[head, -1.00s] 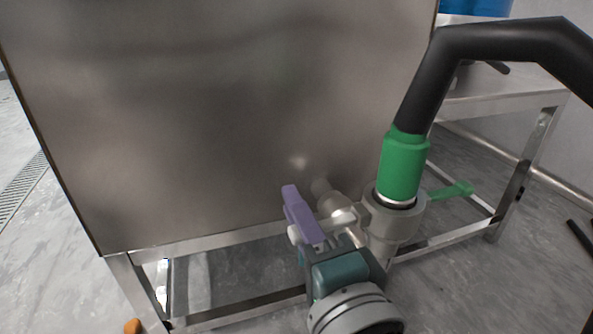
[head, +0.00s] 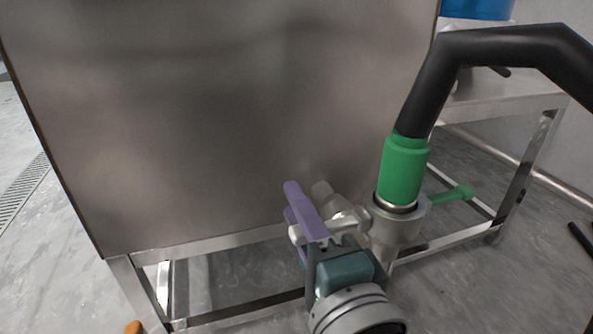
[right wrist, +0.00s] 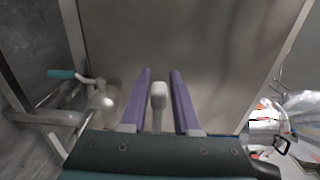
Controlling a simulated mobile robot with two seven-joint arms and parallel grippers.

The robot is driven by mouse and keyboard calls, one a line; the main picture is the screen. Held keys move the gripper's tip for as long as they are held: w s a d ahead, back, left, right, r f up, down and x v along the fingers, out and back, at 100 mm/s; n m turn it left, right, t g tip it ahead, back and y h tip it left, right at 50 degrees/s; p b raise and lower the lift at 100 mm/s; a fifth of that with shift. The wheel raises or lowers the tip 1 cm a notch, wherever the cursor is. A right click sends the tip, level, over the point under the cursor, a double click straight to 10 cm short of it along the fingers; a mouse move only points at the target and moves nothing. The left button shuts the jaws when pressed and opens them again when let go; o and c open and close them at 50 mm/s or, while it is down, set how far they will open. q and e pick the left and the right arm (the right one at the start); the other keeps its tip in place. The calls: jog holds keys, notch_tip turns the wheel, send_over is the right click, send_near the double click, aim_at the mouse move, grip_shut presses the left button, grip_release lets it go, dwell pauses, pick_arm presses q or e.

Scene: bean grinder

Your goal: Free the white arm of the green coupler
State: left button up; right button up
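The green coupler (head: 403,170) stands upright at the right of the head view, with a black hose on top and a grey metal body (head: 397,226) below. Its green arm (head: 452,194) sticks out to the right. The white arm (head: 335,225) extends left from the body. My right gripper (head: 291,202) has purple fingers and reaches the white arm from the front. In the right wrist view the white arm's end (right wrist: 158,92) lies between the two spread fingers (right wrist: 160,80), with a visible gap to the right finger. My left gripper is not in view.
A large metal panel (head: 220,120) stands close behind the gripper, on a metal frame (head: 215,240). The black hose (head: 500,45) arches off to the right. A metal table (head: 500,100) with a blue container (head: 478,8) stands behind right. An orange object (head: 133,327) shows at lower left.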

jog(key=p+v, duration=0.3)
jog(key=v, duration=0.7)
